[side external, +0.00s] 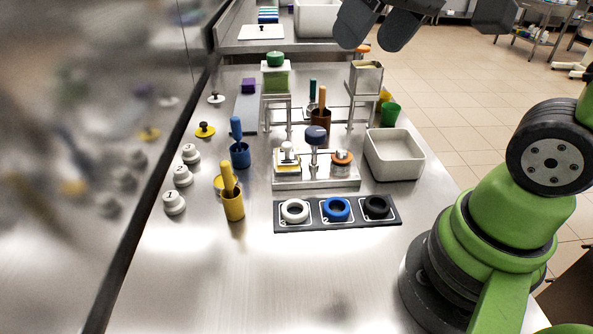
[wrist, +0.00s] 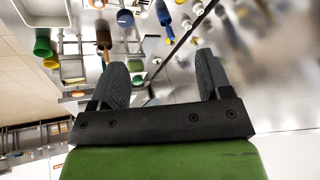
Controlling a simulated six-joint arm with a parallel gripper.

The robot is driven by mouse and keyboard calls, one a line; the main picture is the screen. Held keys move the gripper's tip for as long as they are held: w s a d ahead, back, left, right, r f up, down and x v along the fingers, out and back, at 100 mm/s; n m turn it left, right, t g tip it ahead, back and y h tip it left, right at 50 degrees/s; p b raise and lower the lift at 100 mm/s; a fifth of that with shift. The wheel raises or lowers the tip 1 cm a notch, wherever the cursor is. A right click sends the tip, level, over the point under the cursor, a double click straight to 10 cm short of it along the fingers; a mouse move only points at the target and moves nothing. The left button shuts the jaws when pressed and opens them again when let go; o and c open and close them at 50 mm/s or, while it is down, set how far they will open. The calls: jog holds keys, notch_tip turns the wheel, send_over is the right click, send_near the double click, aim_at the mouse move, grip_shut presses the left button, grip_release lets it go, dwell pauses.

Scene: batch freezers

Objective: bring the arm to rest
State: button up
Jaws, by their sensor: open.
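My gripper (side external: 372,38) hangs at the top of the side external view, high above the far end of the steel bench (side external: 170,280). Its two dark fingers stand apart with nothing between them. In the wrist view the gripper (wrist: 162,70) also shows two spread, empty fingers. It touches nothing that I can see. The rest of the arm between base and gripper is mostly out of the picture.
On the bench stand a yellow cup (side external: 233,206), a blue cup (side external: 240,155), a dark tray with three rings (side external: 285,227), a metal fixture (side external: 316,184), a white bin (side external: 395,170) and tall stands (side external: 277,97). A reflective wall (side external: 90,130) runs along the left. The front bench is clear.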

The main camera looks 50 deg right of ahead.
jog(key=s+a+m+t, duration=0.1)
jog(key=s+a+t, duration=0.1)
jog(key=s, duration=0.4)
jog(key=shift+s+f+y, duration=0.2)
jog(key=shift+f+y, duration=0.05)
jog(key=shift+y, duration=0.15)
dwell(0.3)
